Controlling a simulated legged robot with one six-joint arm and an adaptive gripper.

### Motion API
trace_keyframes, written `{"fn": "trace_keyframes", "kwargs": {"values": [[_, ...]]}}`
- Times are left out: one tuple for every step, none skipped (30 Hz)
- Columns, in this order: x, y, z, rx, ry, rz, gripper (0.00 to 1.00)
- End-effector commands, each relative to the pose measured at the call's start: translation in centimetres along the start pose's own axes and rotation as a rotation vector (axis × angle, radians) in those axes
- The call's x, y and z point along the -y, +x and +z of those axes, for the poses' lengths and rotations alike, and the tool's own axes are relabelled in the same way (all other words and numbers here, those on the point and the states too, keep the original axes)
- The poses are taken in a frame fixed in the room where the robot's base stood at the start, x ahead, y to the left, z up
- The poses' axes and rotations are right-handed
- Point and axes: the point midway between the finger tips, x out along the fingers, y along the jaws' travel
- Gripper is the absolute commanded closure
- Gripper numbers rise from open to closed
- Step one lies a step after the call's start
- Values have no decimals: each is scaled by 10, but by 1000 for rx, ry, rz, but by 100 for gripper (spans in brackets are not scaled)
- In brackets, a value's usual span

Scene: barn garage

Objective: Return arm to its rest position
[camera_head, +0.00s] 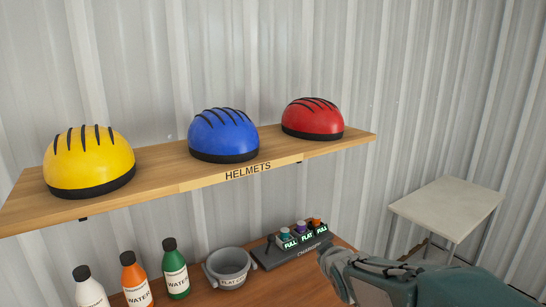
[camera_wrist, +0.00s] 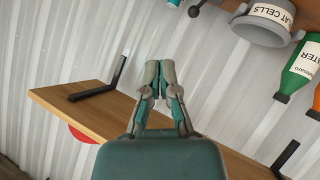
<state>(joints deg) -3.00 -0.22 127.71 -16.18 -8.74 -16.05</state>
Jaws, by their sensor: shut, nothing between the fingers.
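My arm comes in from the bottom right of the head view. My gripper (camera_head: 328,259) is at the right end of the lower wooden surface, just right of the charger (camera_head: 295,252). In the wrist view my gripper (camera_wrist: 160,72) has its fingertips together with nothing between them. The wrist picture is turned roughly upside down. No held object shows in either view.
A helmet shelf (camera_head: 200,174) carries yellow (camera_head: 90,160), blue (camera_head: 223,135) and red (camera_head: 312,118) helmets. Below stand water bottles (camera_head: 175,268) and a grey flat-cells container (camera_head: 231,267). A pale table (camera_head: 447,208) stands at right. Corrugated wall (camera_head: 420,90) is behind.

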Motion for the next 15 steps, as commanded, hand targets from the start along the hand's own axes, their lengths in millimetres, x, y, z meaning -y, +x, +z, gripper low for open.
{"fn": "trace_keyframes", "kwargs": {"values": [[-4, -19, 3, 34, 37, 7, 100], [-5, -29, 6, 60, 60, 8, 100], [-6, -43, 11, 93, 93, 9, 100], [-6, -54, 15, 118, 118, 9, 100], [-6, -64, 19, 144, 142, 8, 100], [-6, -78, 24, 176, 176, 7, 100], [-5, -89, 29, 201, 201, 6, 100], [-3, -100, 33, 224, 227, 4, 100], [-1, -114, 40, 257, 261, 1, 100], [1, -124, 45, 281, 286, -2, 100], [4, -135, 49, 304, 312, -5, 100], [8, -149, 56, 336, 345, -11, 100], [11, -160, 61, 358, 371, -15, 100], [15, -170, 66, 381, 395, -21, 100], [21, -184, 72, 411, 428, -27, 100]]}}
